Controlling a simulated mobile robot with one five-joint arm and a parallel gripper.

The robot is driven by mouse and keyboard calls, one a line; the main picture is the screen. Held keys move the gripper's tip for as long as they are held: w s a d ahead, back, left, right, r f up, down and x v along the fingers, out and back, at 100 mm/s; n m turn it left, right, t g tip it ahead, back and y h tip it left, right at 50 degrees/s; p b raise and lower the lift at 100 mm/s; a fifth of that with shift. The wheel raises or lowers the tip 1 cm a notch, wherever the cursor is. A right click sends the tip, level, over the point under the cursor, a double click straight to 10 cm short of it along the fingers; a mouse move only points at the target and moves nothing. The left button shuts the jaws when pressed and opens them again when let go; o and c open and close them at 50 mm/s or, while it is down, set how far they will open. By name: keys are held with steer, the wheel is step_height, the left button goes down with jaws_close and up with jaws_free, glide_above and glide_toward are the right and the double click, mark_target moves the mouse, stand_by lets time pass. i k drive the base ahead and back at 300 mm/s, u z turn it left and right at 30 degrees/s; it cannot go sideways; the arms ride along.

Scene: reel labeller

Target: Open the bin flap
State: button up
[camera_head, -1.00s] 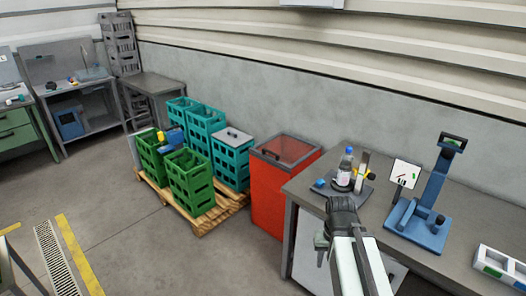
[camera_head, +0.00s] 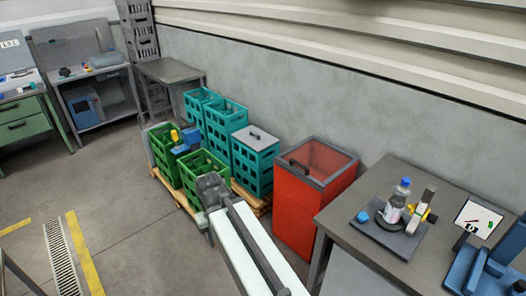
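The red bin (camera_head: 294,212) stands against the wall, left of the workbench. Its flap (camera_head: 318,158), a reddish see-through panel in a grey frame, lies closed on top. A dark handle (camera_head: 298,167) sits near the flap's left edge. My arm reaches up from the bottom edge, with its dark joint in front of the green crates, left of the bin. My gripper's fingers do not show. The arm is apart from the flap in the picture and covers none of it.
Green crates (camera_head: 163,168) and teal crates (camera_head: 254,160) stand on a wooden pallet (camera_head: 165,182) left of the bin. The grey workbench (camera_head: 362,232) at right holds a bottle (camera_head: 397,200) and a blue device (camera_head: 486,270). Floor at left is clear.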

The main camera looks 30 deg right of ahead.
mark_target(323, 185)
steer(key=u, duration=0.1)
steer(key=i, duration=1.85)
steer(key=z, duration=0.6)
steer(key=k, duration=0.8)
steer(key=z, duration=0.2)
steer(key=i, duration=0.9)
steer(key=u, duration=0.1)
